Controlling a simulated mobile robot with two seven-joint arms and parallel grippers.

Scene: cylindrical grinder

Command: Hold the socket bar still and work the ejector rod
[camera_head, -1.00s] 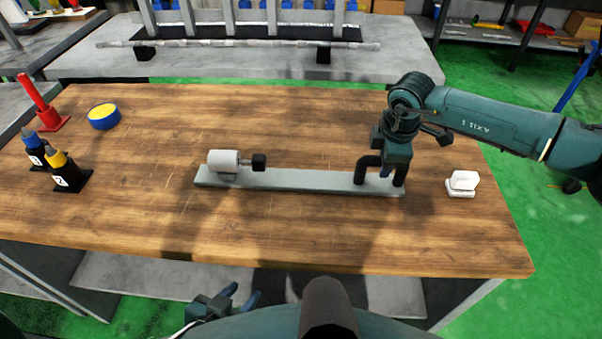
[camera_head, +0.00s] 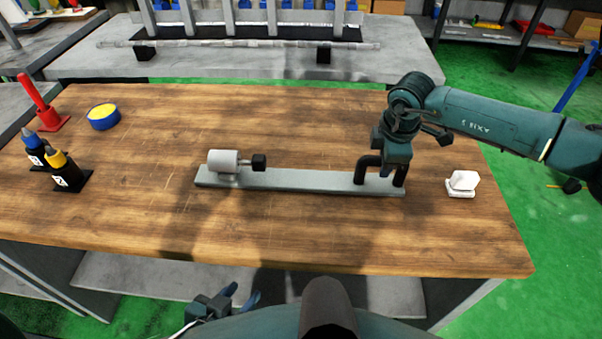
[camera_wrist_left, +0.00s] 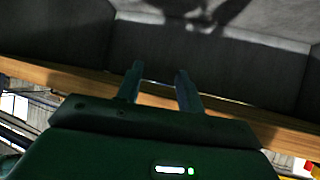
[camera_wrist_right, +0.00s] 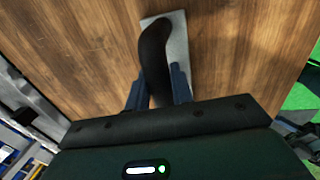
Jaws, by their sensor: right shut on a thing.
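The grey socket bar (camera_head: 300,181) lies flat on the wooden table. A white cylinder (camera_head: 224,161) sits at its left end, with a thin rod ending in a black knob (camera_head: 259,162) pointing right; I take this for the ejector rod. A black arched handle (camera_head: 368,162) stands at the bar's right end. My right gripper (camera_head: 385,172) comes down on that handle from above; in the right wrist view its fingers close on the black handle (camera_wrist_right: 153,55). My left gripper (camera_head: 240,297) is open and empty in front of the table's near edge, away from the bar; its spread fingers show in the left wrist view (camera_wrist_left: 158,85).
A white block (camera_head: 462,183) stands right of the bar. A blue and yellow round tin (camera_head: 103,116), a red upright holder (camera_head: 46,110) and two dark bottles (camera_head: 66,172) stand at the left. The table in front of the bar is clear.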

